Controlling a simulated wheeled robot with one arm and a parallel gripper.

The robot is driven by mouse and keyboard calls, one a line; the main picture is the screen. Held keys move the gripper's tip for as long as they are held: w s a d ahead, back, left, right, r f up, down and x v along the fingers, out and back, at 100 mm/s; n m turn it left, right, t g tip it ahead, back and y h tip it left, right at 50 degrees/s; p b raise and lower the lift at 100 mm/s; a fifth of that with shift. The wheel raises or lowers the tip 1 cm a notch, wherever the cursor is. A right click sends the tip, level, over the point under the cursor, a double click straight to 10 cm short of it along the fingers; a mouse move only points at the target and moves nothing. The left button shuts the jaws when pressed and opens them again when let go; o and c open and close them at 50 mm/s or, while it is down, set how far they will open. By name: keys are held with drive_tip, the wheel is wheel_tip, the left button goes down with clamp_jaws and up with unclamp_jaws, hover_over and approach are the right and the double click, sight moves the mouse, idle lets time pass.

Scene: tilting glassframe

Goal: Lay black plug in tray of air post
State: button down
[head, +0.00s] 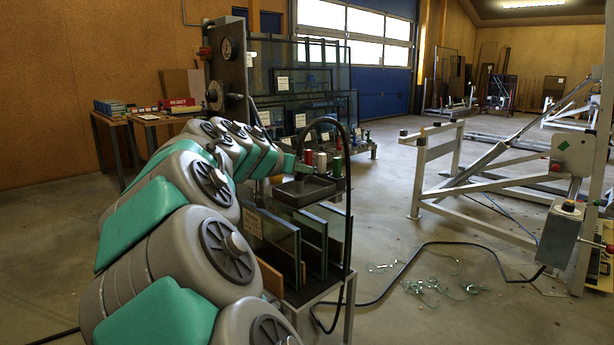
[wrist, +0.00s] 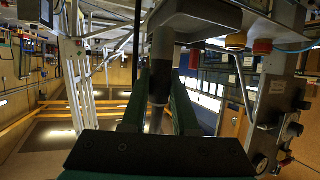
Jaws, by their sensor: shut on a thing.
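My gripper (wrist: 157,105) is shut on the black plug (wrist: 160,68), a dark cylinder between its two green fingers in the wrist view. In the head view my gripper (head: 287,162) is small and partly hidden behind my own arm, just above and left of the tray; the plug cannot be made out there. The tray's dark underside or rim seems to show at the top of the wrist view (wrist: 196,16), beyond the plug.
A white, a red plug (head: 322,162) and a green plug (head: 337,164) stand behind the tray. A black hose (head: 347,190) arches over the tray's right side. The post with gauges (head: 228,75) rises behind my arm. Glass panes (head: 285,245) stand below.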

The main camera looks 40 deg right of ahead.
drive_tip(key=shift+w+d+f+p, duration=0.2)
drive_tip(key=shift+w+d+p, duration=0.1)
drive_tip(key=shift+w+d, duration=1)
drive_tip(key=shift+w+d+f+p, duration=0.15)
drive_tip(key=shift+w+d+p, duration=0.1)
drive_tip(key=shift+w+d, duration=1)
drive_tip(key=shift+w+d+f+p, duration=0.2)
drive_tip(key=shift+w+d+p, duration=0.1)
drive_tip(key=shift+w+d, duration=1)
wheel_tip(320, 180, down, 3)
drive_tip(key=shift+f, duration=0.2)
drive_tip(key=shift+f, duration=0.2)
drive_tip(key=c, duration=0.7)
unclamp_jaws()
drive_tip(key=shift+r, duration=0.1)
